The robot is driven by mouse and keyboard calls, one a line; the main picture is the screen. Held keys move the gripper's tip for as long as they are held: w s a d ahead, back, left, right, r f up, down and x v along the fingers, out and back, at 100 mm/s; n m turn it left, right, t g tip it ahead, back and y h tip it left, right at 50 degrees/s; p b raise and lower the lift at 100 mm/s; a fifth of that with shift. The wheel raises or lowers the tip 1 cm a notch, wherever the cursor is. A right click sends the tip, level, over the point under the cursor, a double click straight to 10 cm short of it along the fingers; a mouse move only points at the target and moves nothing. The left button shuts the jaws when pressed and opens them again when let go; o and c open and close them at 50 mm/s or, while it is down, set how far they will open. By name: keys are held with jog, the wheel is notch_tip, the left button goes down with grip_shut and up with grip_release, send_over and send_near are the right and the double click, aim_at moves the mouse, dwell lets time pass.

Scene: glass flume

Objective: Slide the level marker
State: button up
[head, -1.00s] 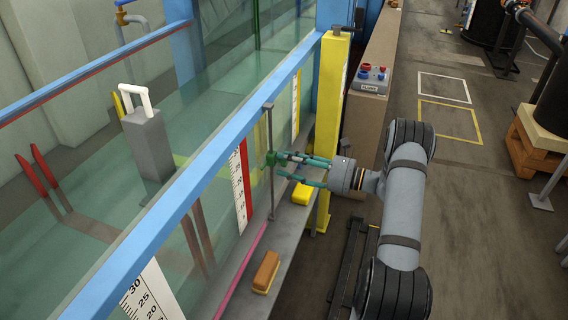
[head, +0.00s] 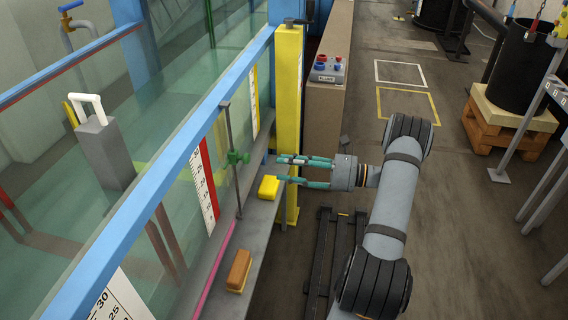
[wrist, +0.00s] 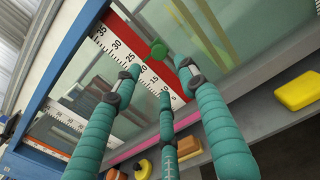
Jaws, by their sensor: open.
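The level marker, a green clamp (head: 237,157), sits about mid-height on a thin vertical rod (head: 229,130) in front of the glass. Its round green knob also shows in the wrist view (wrist: 158,50), beyond the fingertips. My gripper (head: 279,169) has slim teal fingers, spread and empty. It is to the right of the marker, with a clear gap between them. In the wrist view my gripper (wrist: 160,76) shows three fingers pointing towards the marker. A white scale with a red edge (head: 206,187) stands behind the rod; the wrist view shows it too (wrist: 142,75).
A yellow block (head: 268,188) and a brown brush-like block (head: 238,271) lie on the ledge below the glass. A yellow post (head: 288,110) stands just beyond my gripper. A control box (head: 327,69) sits farther back.

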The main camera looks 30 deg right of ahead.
aim_at(249, 159)
jog(key=shift+w+a, duration=0.1)
jog(key=x, duration=1.1)
jog(key=shift+w+a+f, duration=0.1)
jog(key=shift+w+a, duration=0.05)
jog(key=shift+w, duration=0.1)
jog(key=shift+w+r+p, duration=0.1)
jog(key=shift+r+p, duration=0.2)
jog(key=shift+p, duration=0.05)
jog(key=shift+s+d, duration=0.5)
jog(key=shift+s, duration=0.05)
